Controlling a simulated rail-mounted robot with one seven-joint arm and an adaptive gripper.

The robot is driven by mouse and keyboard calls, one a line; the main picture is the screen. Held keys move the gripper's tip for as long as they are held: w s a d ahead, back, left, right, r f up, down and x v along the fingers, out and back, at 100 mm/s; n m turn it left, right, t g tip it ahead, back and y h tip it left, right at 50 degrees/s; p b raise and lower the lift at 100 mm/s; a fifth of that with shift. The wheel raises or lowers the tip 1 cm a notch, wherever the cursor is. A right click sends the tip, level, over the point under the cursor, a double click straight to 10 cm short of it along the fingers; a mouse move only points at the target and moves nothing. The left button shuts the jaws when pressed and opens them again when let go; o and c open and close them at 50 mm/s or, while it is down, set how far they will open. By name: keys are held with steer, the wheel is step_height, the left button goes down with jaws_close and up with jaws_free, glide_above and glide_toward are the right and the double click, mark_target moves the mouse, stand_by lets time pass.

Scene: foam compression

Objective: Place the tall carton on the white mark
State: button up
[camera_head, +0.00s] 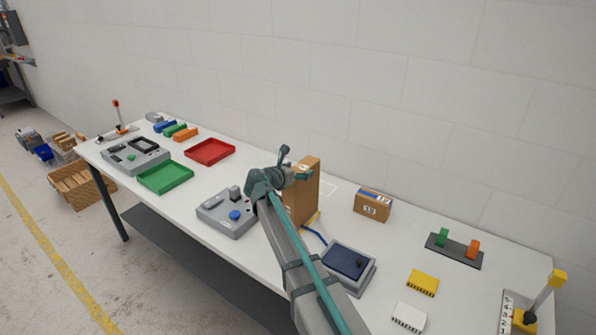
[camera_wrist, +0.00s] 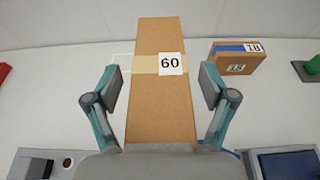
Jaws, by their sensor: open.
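The tall carton (camera_head: 306,190) is brown cardboard and stands upright on the white table, partly behind my arm. In the wrist view the carton (camera_wrist: 160,110) carries a tan tape band and a label reading 60. My gripper (camera_wrist: 160,88) is open, with one finger on each side of the carton and a visible gap on both sides. In the head view my gripper (camera_head: 290,172) is at the carton's upper part. A thin white outline (camera_head: 330,188), probably the white mark, shows on the table just behind and right of the carton. Part of it (camera_wrist: 122,58) shows left of the carton in the wrist view.
A small box (camera_head: 372,205) labelled 18 lies right of the carton. Red (camera_head: 210,151) and green (camera_head: 165,178) trays lie farther left. The wall stands behind.

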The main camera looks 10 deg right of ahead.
steer(key=shift+f, duration=0.2)
steer(key=shift+s+a+b, duration=0.2)
steer(key=shift+b, duration=0.3)
steer(key=shift+o, duration=0.4)
steer(key=b+v, duration=0.3)
steer(key=v, duration=0.7)
steer(key=shift+s+r, duration=0.2)
steer(key=shift+s, duration=0.05)
steer(key=shift+d, duration=0.1)
